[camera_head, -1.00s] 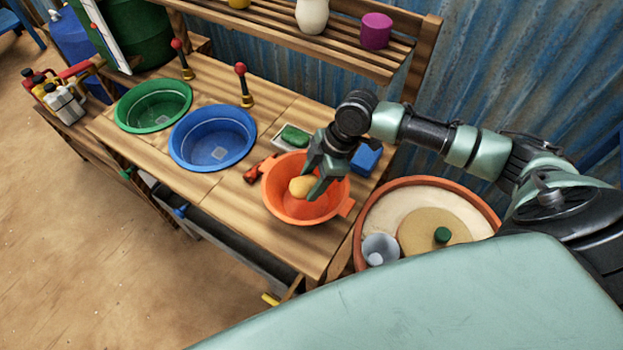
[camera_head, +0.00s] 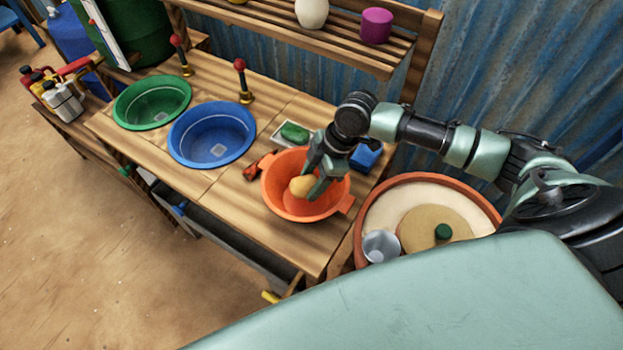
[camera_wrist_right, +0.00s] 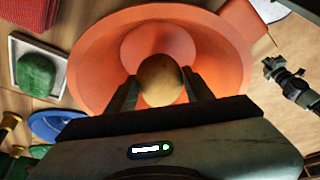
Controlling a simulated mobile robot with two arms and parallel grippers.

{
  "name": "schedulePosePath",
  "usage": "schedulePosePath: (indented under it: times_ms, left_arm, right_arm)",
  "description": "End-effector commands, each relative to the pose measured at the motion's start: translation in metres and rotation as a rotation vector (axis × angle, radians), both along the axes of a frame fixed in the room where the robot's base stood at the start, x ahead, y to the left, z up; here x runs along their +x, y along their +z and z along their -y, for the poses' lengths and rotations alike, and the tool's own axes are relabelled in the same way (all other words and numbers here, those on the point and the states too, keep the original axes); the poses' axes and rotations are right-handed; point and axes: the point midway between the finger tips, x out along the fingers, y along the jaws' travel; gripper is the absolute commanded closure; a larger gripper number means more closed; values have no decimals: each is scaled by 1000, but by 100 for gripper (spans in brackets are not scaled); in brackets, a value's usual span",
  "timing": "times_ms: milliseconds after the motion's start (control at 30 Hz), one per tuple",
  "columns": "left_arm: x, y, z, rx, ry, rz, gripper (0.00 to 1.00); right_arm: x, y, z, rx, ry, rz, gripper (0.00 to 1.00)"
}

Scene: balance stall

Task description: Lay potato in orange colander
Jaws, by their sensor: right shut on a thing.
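A yellow-brown potato (camera_head: 302,187) is between the fingers of my right gripper (camera_head: 314,178), over the inside of the orange colander (camera_head: 279,206). In the right wrist view the potato (camera_wrist_right: 160,80) sits between both fingertips, with the colander (camera_wrist_right: 88,70) around and beneath it. The right gripper is shut on the potato. I cannot tell whether the potato touches the colander's bottom.
A blue basin (camera_head: 243,148) and a green basin (camera_head: 172,118) are set in the wooden counter to the left. A green soap-like block in a tray (camera_head: 277,141) and a blue block (camera_head: 366,157) lie behind the colander. A round terracotta-rimmed vessel (camera_head: 484,207) stands at right.

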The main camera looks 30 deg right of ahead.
Motion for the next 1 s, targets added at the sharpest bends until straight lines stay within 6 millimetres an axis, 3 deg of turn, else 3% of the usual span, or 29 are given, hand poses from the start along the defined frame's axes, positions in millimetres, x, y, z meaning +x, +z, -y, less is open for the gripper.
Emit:
schedulePosePath:
  times_ms: [1000]
  left_arm:
    - [0, -8, 0, 0, 0, 0, 100]
  right_arm:
    - [0, -16, 0, 1, 0, 0, 93]
